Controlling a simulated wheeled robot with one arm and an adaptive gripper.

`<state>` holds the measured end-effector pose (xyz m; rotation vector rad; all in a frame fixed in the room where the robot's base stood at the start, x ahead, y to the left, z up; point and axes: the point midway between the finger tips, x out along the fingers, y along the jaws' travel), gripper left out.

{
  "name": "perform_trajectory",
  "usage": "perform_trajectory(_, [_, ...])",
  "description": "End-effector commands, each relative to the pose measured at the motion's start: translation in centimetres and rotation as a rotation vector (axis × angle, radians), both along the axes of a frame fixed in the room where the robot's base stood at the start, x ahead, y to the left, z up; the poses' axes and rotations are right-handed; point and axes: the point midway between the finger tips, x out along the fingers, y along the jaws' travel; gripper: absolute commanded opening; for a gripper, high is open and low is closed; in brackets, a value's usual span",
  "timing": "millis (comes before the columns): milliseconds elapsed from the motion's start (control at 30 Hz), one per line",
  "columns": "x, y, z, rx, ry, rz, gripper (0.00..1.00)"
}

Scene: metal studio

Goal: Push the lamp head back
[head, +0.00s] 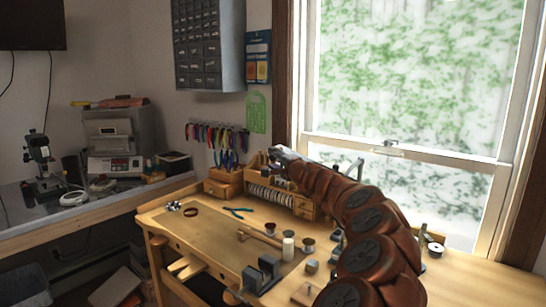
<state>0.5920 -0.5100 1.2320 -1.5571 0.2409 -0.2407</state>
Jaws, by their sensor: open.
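My arm reaches from the lower right over the wooden workbench (205,232) toward its back. My gripper (283,154) is at the far end of the arm, small and grey in the picture, above the wooden organizer at the back of the bench. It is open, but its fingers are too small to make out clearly. I cannot clearly pick out the lamp head; my arm and gripper cover much of that area. A thin grey metal piece (359,168) shows behind my arm in front of the window, and I cannot tell whether it belongs to the lamp.
A wooden organizer (305,208) with small drawers stands at the bench's back. Small jars, a mallet (260,237) and a dark metal block (262,272) lie in the bench's middle and front. Pliers (237,212) lie farther back. The left part of the bench is mostly clear.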

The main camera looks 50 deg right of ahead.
Motion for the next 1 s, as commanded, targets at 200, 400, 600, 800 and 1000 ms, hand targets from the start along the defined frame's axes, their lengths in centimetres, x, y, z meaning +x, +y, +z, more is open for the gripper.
perform_trajectory(200, [1.16,-0.35,-0.06,-0.001,0.001,0.0,0.49])
perform_trajectory(400, [1.34,-0.44,0.01,-0.001,-0.001,-0.001,0.49])
perform_trajectory(600, [1.32,-0.43,-0.01,-0.001,0.0,-0.001,0.46])
perform_trajectory(800, [1.31,-0.44,-0.01,-0.001,0.0,-0.001,0.25])
perform_trajectory(1000, [1.31,-0.45,-0.01,-0.001,0.0,-0.001,0.04])
